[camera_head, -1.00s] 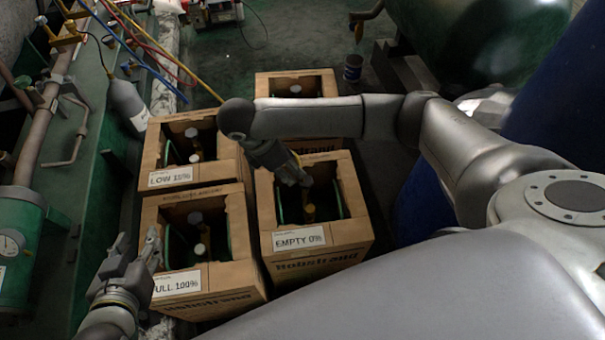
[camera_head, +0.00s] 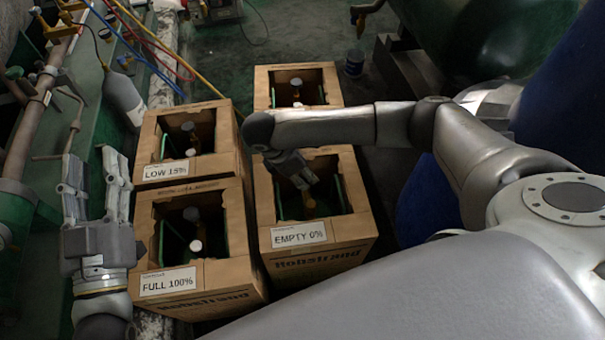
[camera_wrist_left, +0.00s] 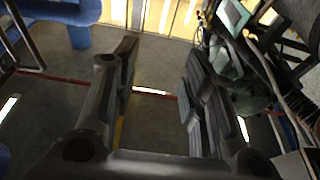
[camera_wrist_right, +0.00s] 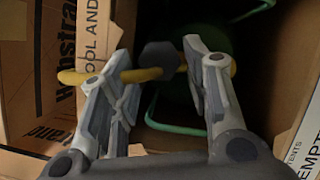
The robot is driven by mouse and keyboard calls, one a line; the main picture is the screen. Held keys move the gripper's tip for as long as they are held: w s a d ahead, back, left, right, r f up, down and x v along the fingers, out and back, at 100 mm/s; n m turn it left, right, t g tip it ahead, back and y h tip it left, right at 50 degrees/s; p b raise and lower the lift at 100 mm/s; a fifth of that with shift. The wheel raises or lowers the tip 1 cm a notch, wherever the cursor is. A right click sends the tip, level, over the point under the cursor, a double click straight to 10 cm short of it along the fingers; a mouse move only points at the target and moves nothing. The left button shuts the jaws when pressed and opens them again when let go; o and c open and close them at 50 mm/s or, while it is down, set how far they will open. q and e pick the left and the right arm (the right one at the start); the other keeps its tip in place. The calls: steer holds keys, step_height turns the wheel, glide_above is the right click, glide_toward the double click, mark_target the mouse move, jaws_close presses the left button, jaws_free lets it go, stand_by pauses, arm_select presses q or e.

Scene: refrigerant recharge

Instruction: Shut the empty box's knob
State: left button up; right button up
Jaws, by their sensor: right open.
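The empty box (camera_head: 318,257) is an open cardboard box labelled EMPTY 0%, in the middle of the head view. A brass valve (camera_head: 309,201) shows inside it. My right gripper (camera_head: 300,180) reaches down into this box. In the right wrist view the box's dark knob (camera_wrist_right: 158,60) sits on the yellow brass valve (camera_wrist_right: 80,77). The open fingers of my right gripper (camera_wrist_right: 160,66) are on either side of the knob, with gaps visible. My left gripper (camera_head: 94,160) is open and empty at the left, fingers pointing up the picture.
The FULL 100% box (camera_head: 222,280) and the LOW 15% box (camera_head: 222,165) stand left of the empty box. Another box (camera_head: 262,90) stands behind it. A gas bottle (camera_head: 126,98), hoses and green piping line the left.

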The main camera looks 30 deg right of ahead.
arm_select(q)
steer(key=shift+s+d+r+t+h, duration=0.1)
steer(key=shift+s+r+t+h, duration=0.1)
steer(key=shift+r, duration=0.25)
steer(key=shift+s+r+t+h, duration=0.1)
steer(key=shift+r+t, duration=0.1)
steer(key=shift+r, duration=0.2)
arm_select(e)
steer(key=shift+d+f, duration=0.2)
steer(key=shift+f, duration=0.25)
